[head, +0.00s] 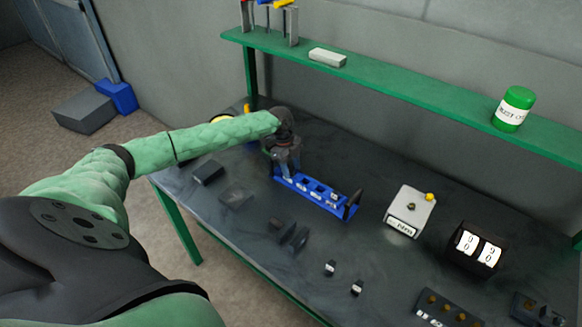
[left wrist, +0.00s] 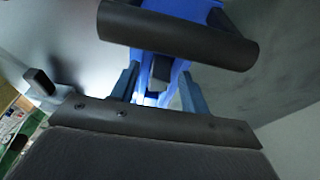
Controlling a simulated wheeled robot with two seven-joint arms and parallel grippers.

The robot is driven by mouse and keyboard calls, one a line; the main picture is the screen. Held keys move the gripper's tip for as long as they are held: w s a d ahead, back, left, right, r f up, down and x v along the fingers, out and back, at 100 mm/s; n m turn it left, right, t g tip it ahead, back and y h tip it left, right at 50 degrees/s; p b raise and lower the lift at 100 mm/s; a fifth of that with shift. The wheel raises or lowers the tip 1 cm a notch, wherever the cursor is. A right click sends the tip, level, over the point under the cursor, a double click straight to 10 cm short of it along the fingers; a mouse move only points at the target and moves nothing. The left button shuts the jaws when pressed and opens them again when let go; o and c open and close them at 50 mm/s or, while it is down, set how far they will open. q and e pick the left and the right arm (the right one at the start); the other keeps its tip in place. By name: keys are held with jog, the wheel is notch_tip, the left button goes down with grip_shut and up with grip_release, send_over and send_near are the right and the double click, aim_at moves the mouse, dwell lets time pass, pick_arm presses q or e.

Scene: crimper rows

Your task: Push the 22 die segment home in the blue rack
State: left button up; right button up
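The blue rack (head: 318,194) stands on the dark bench, with several segments with pale labels in its slots. The labels are too small to read, so I cannot tell which is the 22 die segment. My left gripper (head: 287,164) is over the rack's left end, pointing down. In the left wrist view, its fingers (left wrist: 160,88) are apart on either side of the blue rack (left wrist: 185,10). A dark block (left wrist: 161,68) shows between them, with gaps to both fingers. A dark bar crosses in front and hides part of the rack. My right gripper is not in view.
Two small dark pieces with white faces (head: 330,268) (head: 357,288) lie at the front. Dark blocks (head: 208,172) lie left. A green shelf (head: 400,85) runs behind.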

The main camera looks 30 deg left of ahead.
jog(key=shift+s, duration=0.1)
pick_arm(q)
jog(key=shift+a, duration=0.1)
jog(key=b+v, duration=0.3)
jog(key=v, duration=0.3)
jog(key=shift+w+r, duration=0.1)
jog(key=shift+r, duration=0.2)
jog(key=shift+a+r+b, duration=0.15)
jog(key=shift+r+b, duration=0.15)
jog(key=shift+r, duration=0.25)
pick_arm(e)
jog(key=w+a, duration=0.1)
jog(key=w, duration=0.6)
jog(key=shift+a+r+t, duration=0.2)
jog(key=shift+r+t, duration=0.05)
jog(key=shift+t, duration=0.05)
pick_arm(q)
jog(key=shift+f, duration=0.1)
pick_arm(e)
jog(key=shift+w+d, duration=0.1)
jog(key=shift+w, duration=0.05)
